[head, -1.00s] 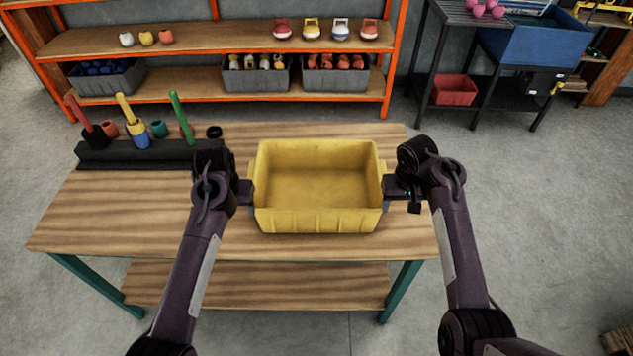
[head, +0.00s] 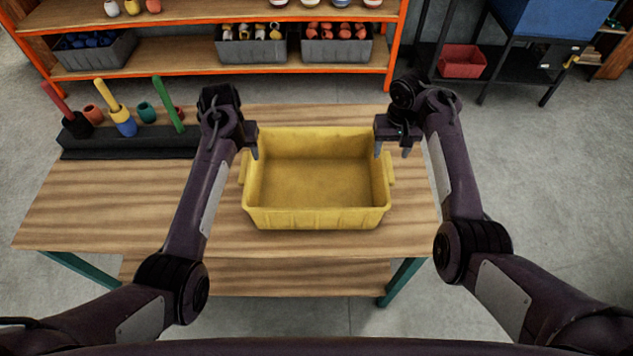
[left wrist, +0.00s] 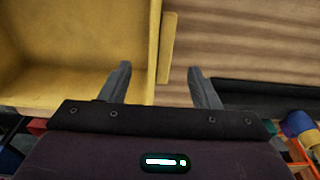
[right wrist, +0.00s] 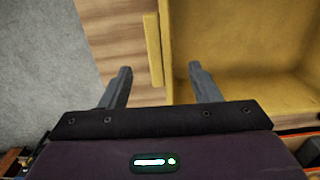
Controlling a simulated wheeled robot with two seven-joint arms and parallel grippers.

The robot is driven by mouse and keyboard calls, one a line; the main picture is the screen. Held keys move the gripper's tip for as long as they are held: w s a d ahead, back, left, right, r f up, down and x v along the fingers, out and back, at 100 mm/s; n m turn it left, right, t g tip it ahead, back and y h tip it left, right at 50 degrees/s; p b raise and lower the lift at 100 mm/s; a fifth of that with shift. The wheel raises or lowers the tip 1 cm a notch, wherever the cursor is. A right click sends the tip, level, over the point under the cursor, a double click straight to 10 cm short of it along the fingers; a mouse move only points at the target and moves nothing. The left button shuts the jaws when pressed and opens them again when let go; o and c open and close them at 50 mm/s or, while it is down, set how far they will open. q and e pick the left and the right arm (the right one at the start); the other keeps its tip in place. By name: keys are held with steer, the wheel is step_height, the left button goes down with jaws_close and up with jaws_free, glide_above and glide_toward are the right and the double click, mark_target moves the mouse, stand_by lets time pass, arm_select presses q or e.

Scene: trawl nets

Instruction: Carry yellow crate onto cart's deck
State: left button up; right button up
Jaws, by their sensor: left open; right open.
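The yellow crate (head: 317,217) sits upright and empty on the wooden table (head: 110,215), with a handle ledge on each side. My left gripper (head: 249,152) is open at the far part of the crate's left wall. In the left wrist view its fingers (left wrist: 160,68) lie on either side of the crate's wall and handle (left wrist: 168,48). My right gripper (head: 392,152) is open at the far part of the right wall. In the right wrist view its fingers (right wrist: 160,68) lie on either side of that wall and handle (right wrist: 153,50). I cannot make out a cart.
A black rack (head: 130,145) with coloured tools and rings stands on the table's back left. An orange shelf (head: 180,60) with grey bins is behind the table. A black stand (head: 490,75) with a red bin (head: 462,60) is back right. Floor on the right is clear.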

mark_target(246, 166)
arm_select(q)
steer(key=f, duration=0.2)
steer(key=w+f, duration=0.1)
steer(key=f, duration=0.4)
steer(key=shift+w+f, duration=0.15)
steer(key=shift+f, duration=0.2)
arm_select(e)
steer(key=f, duration=0.7)
steer(key=shift+w+f, duration=0.25)
steer(key=shift+f, duration=0.05)
arm_select(q)
steer(key=shift+c, duration=0.3)
arm_select(e)
steer(key=shift+c, duration=0.3)
arm_select(q)
jaws_close()
arm_select(e)
jaws_close()
arm_select(q)
steer(key=shift+r, duration=0.15)
arm_select(e)
steer(key=shift+r, duration=0.1)
